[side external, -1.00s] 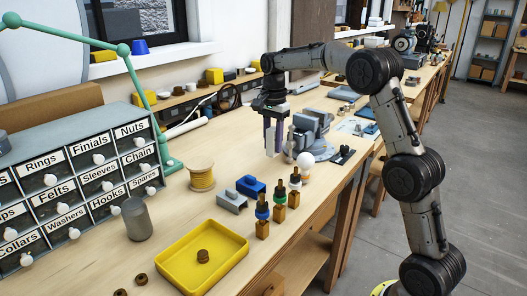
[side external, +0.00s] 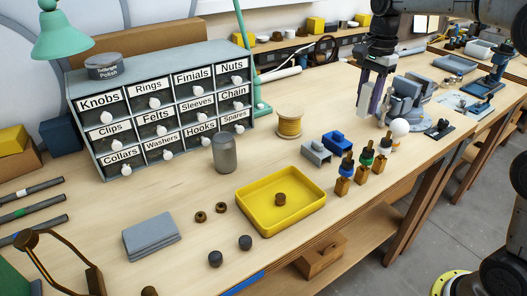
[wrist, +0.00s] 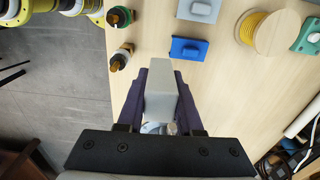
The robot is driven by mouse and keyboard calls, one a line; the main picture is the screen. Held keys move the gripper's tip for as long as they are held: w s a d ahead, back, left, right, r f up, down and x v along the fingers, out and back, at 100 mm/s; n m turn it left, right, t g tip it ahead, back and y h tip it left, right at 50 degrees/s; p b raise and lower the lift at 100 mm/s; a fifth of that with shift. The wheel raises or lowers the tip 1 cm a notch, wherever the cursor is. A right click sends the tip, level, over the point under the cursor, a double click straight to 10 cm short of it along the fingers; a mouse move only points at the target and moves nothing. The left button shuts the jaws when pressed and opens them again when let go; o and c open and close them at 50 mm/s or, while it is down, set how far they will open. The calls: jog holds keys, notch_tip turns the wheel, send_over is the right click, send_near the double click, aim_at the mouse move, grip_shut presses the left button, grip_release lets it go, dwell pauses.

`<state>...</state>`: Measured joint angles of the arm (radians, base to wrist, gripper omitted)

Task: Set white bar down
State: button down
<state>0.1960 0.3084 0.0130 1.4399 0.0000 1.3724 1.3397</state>
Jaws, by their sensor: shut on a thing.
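The white bar (wrist: 161,88) is pale grey-white and sits between the two purple fingers of my gripper (wrist: 160,100) in the wrist view. My gripper is shut on it, and the bar's end reaches past the fingertips. In the side view my gripper (side external: 371,100) points down beside the grey vise (side external: 403,100), at the vise's left. The bar is mostly hidden by the fingers there. I cannot tell whether its lower end touches the wooden table (side external: 335,100).
A blue block (side external: 337,142), a grey block (side external: 316,151) and a wire spool (side external: 289,125) stand nearby. Several upright connectors (side external: 366,163) and a white bulb (side external: 400,128) are along the front edge. A yellow tray (side external: 250,205) lies nearer. Bare table lies left of my gripper.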

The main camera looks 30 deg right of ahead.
jog(key=w+a+n, duration=0.3)
jog(key=a+n, duration=0.1)
jog(key=a, duration=1.3)
jog(key=w+a+f, duration=0.1)
jog(key=w+f, duration=0.2)
jog(key=w, duration=0.1)
jog(key=w+a+f, duration=0.1)
jog(key=w+f, duration=0.3)
jog(key=w+a+f, duration=0.2)
jog(key=w+f, duration=0.1)
jog(key=w, duration=0.2)
jog(key=shift+f, duration=0.15)
jog(key=shift+w+f, duration=0.2)
jog(key=shift+f, duration=1.55)
jog(key=shift+f, duration=0.15)
jog(key=c, duration=0.6)
grip_release()
jog(key=shift+o, duration=0.2)
